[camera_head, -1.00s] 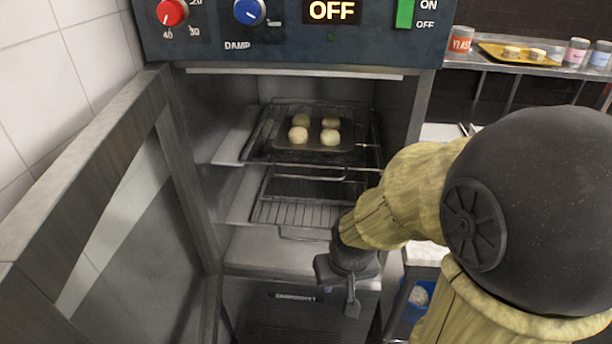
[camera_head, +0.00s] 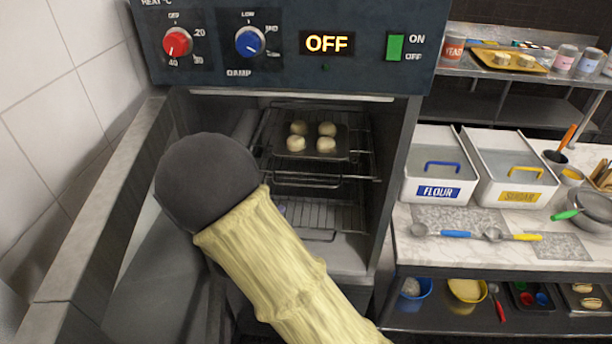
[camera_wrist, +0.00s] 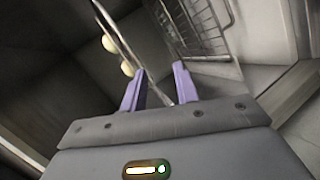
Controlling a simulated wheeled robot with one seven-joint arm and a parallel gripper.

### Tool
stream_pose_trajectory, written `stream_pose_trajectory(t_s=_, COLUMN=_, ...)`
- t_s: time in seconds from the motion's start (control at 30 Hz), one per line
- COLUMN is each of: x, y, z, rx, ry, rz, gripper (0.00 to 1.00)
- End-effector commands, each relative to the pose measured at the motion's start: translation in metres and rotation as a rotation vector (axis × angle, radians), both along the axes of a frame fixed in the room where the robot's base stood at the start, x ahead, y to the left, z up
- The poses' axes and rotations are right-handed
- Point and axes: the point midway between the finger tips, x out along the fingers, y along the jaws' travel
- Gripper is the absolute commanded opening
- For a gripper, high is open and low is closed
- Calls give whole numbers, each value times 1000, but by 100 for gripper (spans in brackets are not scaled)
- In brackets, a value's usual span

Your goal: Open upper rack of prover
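The prover (camera_head: 290,45) stands with its door (camera_head: 95,190) swung open to the left. Inside, the upper wire rack (camera_head: 362,166) carries a dark tray (camera_head: 340,147) with several pale dough balls (camera_head: 325,145). It sits inside the chamber with a rail along its front. My gripper is mostly hidden behind my arm in the head view. In the wrist view its purple fingers (camera_wrist: 160,72) are apart, inside the chamber mouth. A thin metal bar (camera_wrist: 122,38), probably of the upper rack, runs between or just beyond them. Contact cannot be told.
A lower wire rack (camera_head: 338,215) sits below. A tiled wall (camera_head: 60,90) closes in behind the door on the left. To the right, a marble counter (camera_head: 415,250) holds a flour bin (camera_head: 438,190), a sugar bin (camera_head: 515,196) and scoops.

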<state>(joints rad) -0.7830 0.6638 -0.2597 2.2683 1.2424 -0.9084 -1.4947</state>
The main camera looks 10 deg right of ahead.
Motion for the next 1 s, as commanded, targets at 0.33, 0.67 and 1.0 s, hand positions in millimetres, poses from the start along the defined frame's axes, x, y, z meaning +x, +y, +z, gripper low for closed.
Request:
stream_pose_trajectory(t_s=0.33, x=-20, y=8, z=28, rx=-405, ry=-14, rz=-59, gripper=30)
stream_pose_trajectory(t_s=0.67, x=-17, y=6, z=27, rx=-400, ry=-13, rz=-57, gripper=30)
stream_pose_trajectory(t_s=1.0, x=16, y=-24, z=21, rx=-402, ry=-13, rz=-59, gripper=30)
